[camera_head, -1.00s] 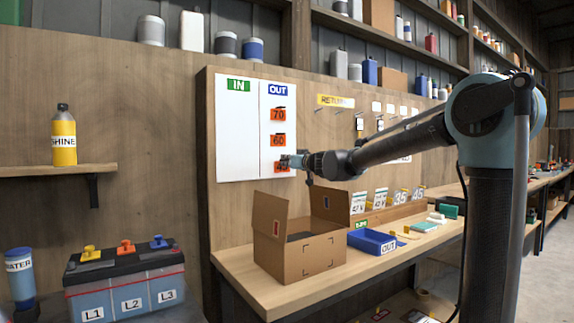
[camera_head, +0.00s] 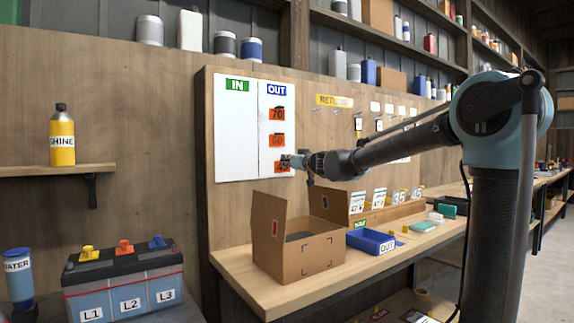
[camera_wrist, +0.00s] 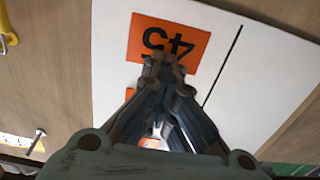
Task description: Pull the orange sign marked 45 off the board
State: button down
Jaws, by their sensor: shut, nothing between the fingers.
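The orange sign marked 45 (camera_head: 282,168) hangs on the white board (camera_head: 235,140), lowest in the OUT column, partly hidden by my gripper (camera_head: 285,161). In the wrist view the sign (camera_wrist: 150,28) appears upside down, flat against the board (camera_wrist: 255,60). My gripper (camera_wrist: 165,62) is shut and empty. Its fingertips overlap the sign's lower picture edge; whether they touch it I cannot tell. Small orange patches show between and beside the finger links.
Orange signs marked 60 (camera_head: 277,140) and 70 (camera_head: 277,114) hang above. An open cardboard box (camera_head: 310,258) and a blue OUT tray (camera_head: 371,241) stand on the bench below. A battery (camera_head: 125,283) stands at the lower left.

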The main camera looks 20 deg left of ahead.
jog(key=shift+v, duration=2.65)
